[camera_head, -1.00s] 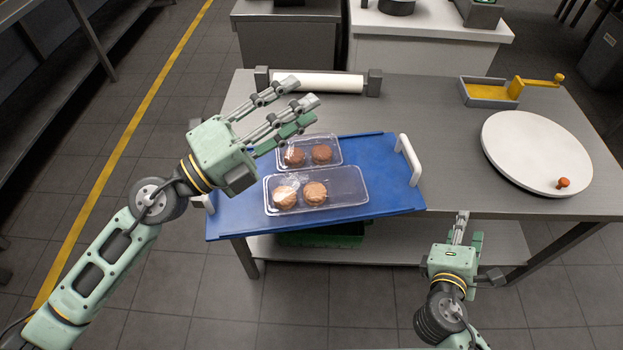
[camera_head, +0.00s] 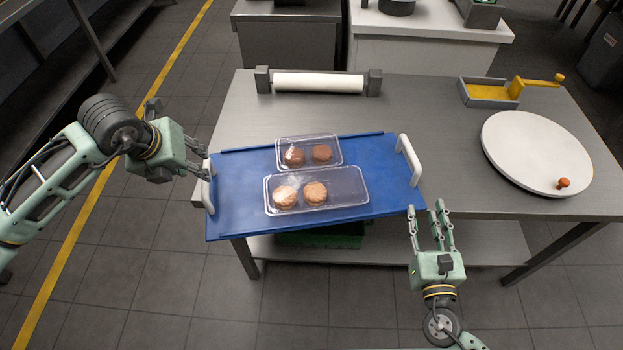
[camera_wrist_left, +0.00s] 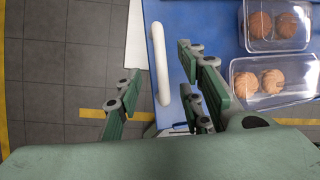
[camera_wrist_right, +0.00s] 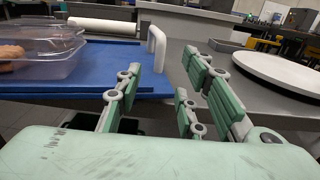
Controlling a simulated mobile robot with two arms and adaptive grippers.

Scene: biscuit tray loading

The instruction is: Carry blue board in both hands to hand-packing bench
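The blue board (camera_head: 237,180) lies on the grey bench, its front edge overhanging. It has white handles at its left (camera_head: 207,188) and right (camera_head: 408,158) ends. Two clear boxes (camera_head: 356,190) (camera_head: 338,147) of round biscuits stand on it. My left gripper (camera_head: 205,160) is open at the left handle; in the left wrist view that handle (camera_wrist_left: 159,65) shows between its spread fingers, without visible grip. My right gripper (camera_head: 428,212) is open and empty by the board's front right corner; the right handle (camera_wrist_right: 157,48) stands beyond its fingers in the right wrist view.
A white round plate (camera_head: 530,145) with an orange knob and a yellow-handled grey tray (camera_head: 488,103) stand there. A white roller (camera_head: 318,83) lies behind the board. A yellow line (camera_head: 125,145) crosses the floor at left.

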